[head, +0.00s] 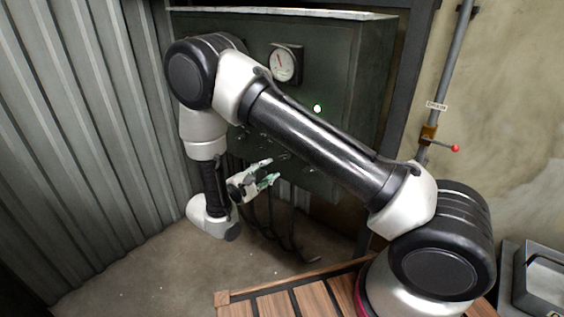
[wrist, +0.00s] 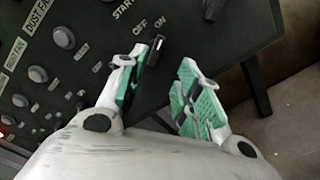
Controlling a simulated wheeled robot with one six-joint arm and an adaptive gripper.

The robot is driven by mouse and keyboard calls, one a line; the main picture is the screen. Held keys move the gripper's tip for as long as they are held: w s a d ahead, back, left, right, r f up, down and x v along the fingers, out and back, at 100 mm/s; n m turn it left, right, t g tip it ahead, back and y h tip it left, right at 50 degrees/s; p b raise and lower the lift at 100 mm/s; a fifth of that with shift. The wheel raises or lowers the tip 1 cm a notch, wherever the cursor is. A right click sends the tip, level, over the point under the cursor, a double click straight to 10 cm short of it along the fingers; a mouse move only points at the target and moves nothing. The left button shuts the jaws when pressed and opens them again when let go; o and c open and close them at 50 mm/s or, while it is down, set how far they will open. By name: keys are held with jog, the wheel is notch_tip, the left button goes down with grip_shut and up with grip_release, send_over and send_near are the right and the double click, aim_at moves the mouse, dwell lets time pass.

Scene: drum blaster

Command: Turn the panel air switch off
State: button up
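In the wrist view a small black switch lever (wrist: 155,50) stands on the dark panel under the words OFF and ON. Its upper end leans toward the ON side. I cannot read a panel air label there. My gripper (wrist: 164,60) is open and empty, with the lever just beside the tip of its left finger, towards the gap. I cannot tell whether they touch. In the head view my gripper (head: 272,171) is below the front of the grey-green control cabinet (head: 345,75), and the switch cannot be made out there.
Several round knobs (wrist: 64,37) line the panel's left in the wrist view. The cabinet bears a gauge (head: 283,63) and a lit green lamp (head: 317,107). Dark cables (head: 272,225) hang below it. A pipe valve with a red-tipped handle (head: 455,148) is at right. A corrugated wall (head: 80,130) bounds the left.

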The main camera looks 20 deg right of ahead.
jog(key=w+d+m, duration=0.1)
jog(key=w+d, duration=0.3)
jog(key=d, duration=0.2)
jog(key=shift+w+d+r, duration=0.15)
jog(key=shift+w+r, duration=0.1)
jog(key=shift+w, duration=0.1)
jog(key=shift+c, duration=0.4)
grip_shut()
